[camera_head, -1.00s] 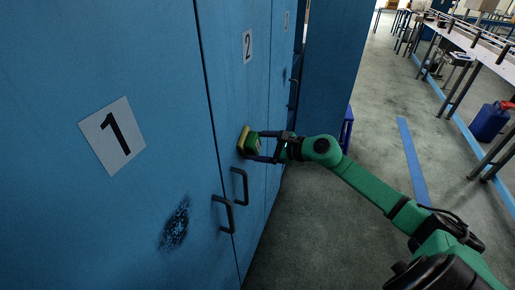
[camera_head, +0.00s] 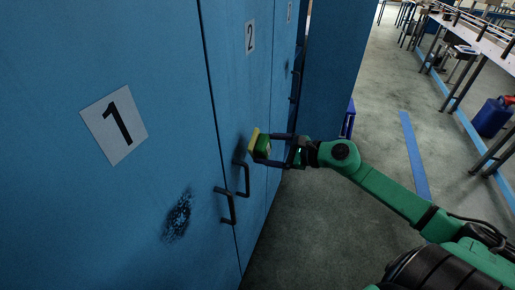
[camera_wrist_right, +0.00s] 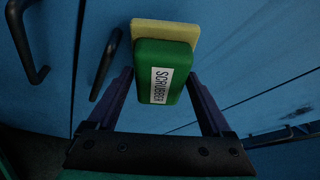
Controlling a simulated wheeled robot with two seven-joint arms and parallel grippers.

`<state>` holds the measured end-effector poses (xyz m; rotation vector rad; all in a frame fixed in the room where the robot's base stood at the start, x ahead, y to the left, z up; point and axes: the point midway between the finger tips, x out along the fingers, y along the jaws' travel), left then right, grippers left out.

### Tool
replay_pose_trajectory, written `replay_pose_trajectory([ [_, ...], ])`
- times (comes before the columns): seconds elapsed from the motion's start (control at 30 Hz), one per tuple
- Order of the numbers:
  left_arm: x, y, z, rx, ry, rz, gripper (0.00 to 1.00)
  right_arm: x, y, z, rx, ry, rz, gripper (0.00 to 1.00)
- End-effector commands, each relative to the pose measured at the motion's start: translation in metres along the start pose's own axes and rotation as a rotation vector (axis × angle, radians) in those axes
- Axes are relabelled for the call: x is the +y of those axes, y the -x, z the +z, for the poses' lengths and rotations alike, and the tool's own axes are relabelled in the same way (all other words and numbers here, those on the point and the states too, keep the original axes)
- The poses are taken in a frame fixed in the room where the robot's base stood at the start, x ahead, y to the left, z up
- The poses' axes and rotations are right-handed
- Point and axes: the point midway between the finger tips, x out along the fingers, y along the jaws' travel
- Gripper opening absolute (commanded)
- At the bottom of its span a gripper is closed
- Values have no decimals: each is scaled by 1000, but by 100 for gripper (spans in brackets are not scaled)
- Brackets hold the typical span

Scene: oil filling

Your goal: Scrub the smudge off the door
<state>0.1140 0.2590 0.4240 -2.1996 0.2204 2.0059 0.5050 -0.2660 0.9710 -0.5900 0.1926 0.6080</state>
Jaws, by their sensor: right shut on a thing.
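The scrubber (camera_head: 262,146), a green block with a yellow pad, is in my right gripper (camera_head: 269,149), which is shut on it. The right wrist view shows it labelled SCRUBBER (camera_wrist_right: 161,86), between the two fingers. The pad faces door 2 (camera_head: 246,100), and appears a little off its surface. A faint dark mark (camera_head: 240,146) shows on door 2, just left of the pad. A larger dark smudge (camera_head: 178,216) is on door 1 (camera_head: 70,200), below its number plate (camera_head: 114,124). Another small dark mark (camera_head: 287,70) is farther along the doors. My left gripper is not in view.
Two dark handles, one on door 1 (camera_head: 226,206) and one on door 2 (camera_head: 242,179), stick out below and left of the scrubber. Grey floor (camera_head: 310,230) lies open to the right. Benches and a blue jerrycan (camera_head: 492,117) stand farther right.

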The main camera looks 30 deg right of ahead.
Motion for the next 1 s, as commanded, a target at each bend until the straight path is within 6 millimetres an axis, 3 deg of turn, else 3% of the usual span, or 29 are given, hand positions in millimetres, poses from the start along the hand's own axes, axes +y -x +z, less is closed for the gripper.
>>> replay_pose_trajectory([
  [0.13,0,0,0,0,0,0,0,0,14,-5,2,2,-1,39],
  [0.47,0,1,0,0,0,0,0,-1,18,-7,1,1,-2,39],
  [0.7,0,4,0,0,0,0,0,-1,41,-16,2,0,-3,39],
  [1.0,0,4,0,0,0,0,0,-1,43,-17,2,3,-2,39],
])
